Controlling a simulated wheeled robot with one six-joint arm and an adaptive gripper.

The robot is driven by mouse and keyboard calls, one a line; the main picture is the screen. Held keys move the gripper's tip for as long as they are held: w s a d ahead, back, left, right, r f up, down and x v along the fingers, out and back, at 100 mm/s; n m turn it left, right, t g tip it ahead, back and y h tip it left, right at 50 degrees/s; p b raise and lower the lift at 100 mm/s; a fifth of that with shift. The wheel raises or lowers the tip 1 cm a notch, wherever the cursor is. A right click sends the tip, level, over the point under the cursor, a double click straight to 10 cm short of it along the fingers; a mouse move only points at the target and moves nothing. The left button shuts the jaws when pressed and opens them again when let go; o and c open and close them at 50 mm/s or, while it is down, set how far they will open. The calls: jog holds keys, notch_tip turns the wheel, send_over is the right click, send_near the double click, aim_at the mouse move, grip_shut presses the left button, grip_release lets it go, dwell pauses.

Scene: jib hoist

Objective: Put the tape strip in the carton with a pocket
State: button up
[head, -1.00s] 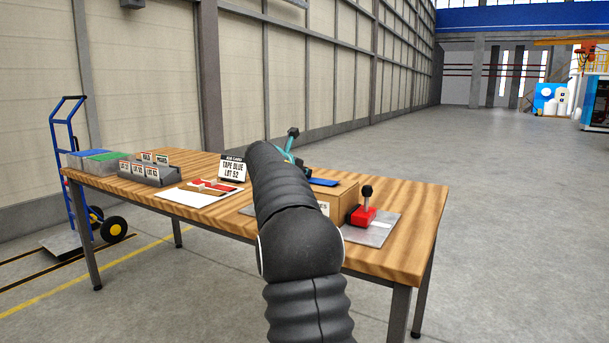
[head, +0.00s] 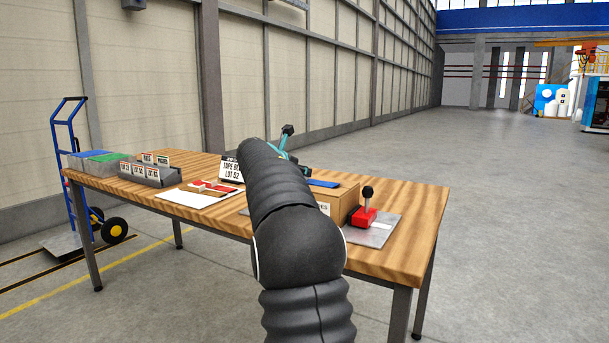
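A brown carton (head: 345,203) with a partly hidden label stands on the wooden table, right of my arm. A flat blue strip (head: 323,183) shows at the carton's top left; it looks like a tape strip, but I cannot tell whether it lies on, in or behind the carton. No pocket can be made out. My black arm crosses the middle of the head view and covers part of the carton. My gripper is hidden behind the arm.
A teal tool (head: 279,141) with a black end stands behind the arm. A red block with a black-knobbed lever (head: 364,214) sits on a metal plate at right. At left are a grey card holder (head: 147,175), blue and green-topped bins (head: 95,160) and white paper (head: 187,198).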

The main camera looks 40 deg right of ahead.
jog(key=v, duration=0.8)
jog(key=shift+s+a+r, duration=0.2)
jog(key=shift+a, duration=0.05)
jog(key=shift+a, duration=0.1)
jog(key=s+a+f+m+y, duration=0.4)
jog(key=s+a+f+m, duration=0.3)
jog(key=s+a, duration=0.4)
jog(key=s+a+f+m+y, duration=0.4)
jog(key=s+a+f+m, duration=0.4)
jog(key=s, duration=0.5)
jog(key=s+a+f+m+y, duration=0.4)
jog(key=s+a+f+m, duration=0.3)
jog(key=s+a, duration=0.5)
notch_tip(320, 180, down, 2)
jog(key=shift+s+a+f+t+y, duration=0.1)
jog(key=shift+s+a+t+y, duration=0.2)
jog(key=shift+a, duration=0.55)
